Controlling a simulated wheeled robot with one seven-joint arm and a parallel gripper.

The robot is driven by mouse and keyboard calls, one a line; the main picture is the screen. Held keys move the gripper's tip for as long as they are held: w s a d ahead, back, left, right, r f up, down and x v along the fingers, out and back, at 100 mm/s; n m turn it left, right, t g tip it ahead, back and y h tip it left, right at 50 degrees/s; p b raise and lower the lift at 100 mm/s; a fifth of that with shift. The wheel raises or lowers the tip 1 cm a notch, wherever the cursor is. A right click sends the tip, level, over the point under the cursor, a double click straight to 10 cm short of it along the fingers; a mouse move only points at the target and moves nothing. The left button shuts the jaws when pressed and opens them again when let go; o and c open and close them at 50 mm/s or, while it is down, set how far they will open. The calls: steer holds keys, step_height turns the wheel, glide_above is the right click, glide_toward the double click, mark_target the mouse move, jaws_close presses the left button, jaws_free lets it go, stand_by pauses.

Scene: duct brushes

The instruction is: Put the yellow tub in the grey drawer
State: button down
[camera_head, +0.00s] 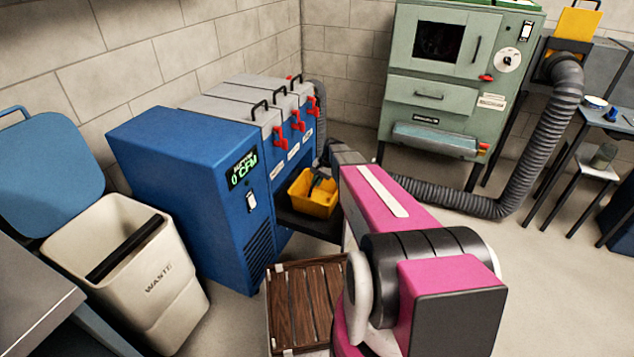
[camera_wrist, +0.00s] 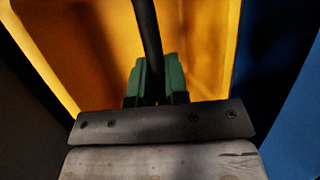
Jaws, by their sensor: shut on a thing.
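The yellow tub (camera_head: 311,205) is in front of the blue machine, low under its row of red latches. It appears just over a dark grey shelf or drawer (camera_head: 308,226) jutting from the machine's foot; I cannot tell whether it rests there. My gripper (camera_head: 318,184) reaches down into the tub's opening from the right. In the wrist view, the green fingertips (camera_wrist: 158,80) of my gripper are shut on the black bar-like handle (camera_wrist: 147,35) of the tub. The tub's orange-yellow inside (camera_wrist: 90,50) fills much of that view.
The blue machine (camera_head: 185,170) stands left of the tub. A white waste bin (camera_head: 165,285) with its blue lid raised is farther left. A wooden slatted crate (camera_head: 307,305) is on the floor in front. A green cabinet (camera_head: 440,85) and a grey hose (camera_head: 530,180) are behind, right.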

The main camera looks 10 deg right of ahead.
steer(key=c, duration=1.1)
jaws_free()
steer(key=shift+o, duration=0.2)
steer(key=s+a+r+v, duration=0.1)
steer(key=a+v, duration=0.1)
steer(key=v, duration=1.3)
steer(key=shift+w, duration=0.3)
steer(key=shift+d+r, duration=0.15)
